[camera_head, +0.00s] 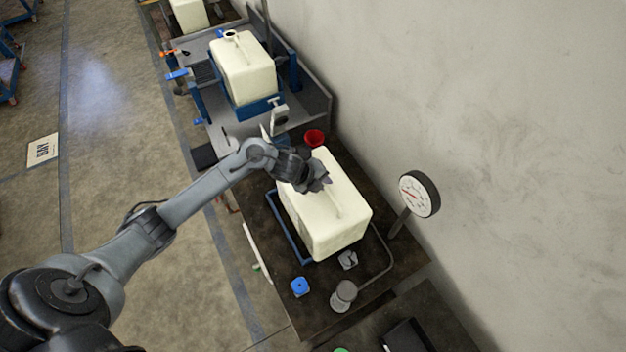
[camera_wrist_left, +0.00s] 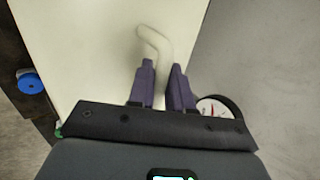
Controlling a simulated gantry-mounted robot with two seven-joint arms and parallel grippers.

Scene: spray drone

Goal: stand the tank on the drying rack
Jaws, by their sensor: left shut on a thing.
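A cream tank (camera_head: 328,215) with a moulded handle on top is at the middle of the dark bench in the head view; it fills much of the left wrist view (camera_wrist_left: 90,50). My left gripper (camera_head: 322,184) is over its top. In the left wrist view its two fingers (camera_wrist_left: 164,72) are shut on the tank's handle (camera_wrist_left: 158,44). A blue frame (camera_head: 288,228) shows along the tank's left side, probably the drying rack. The tank hides most of it, and I cannot tell whether the tank rests on it or hangs just above. My right gripper is not in view.
A second cream tank (camera_head: 243,68) stands in a blue cradle (camera_head: 258,108) farther back. A round gauge (camera_head: 419,194) stands by the wall, right of the tank. A red funnel-like cup (camera_head: 314,138), a blue cap (camera_head: 299,287) and a grey cylinder (camera_head: 343,295) are nearby.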

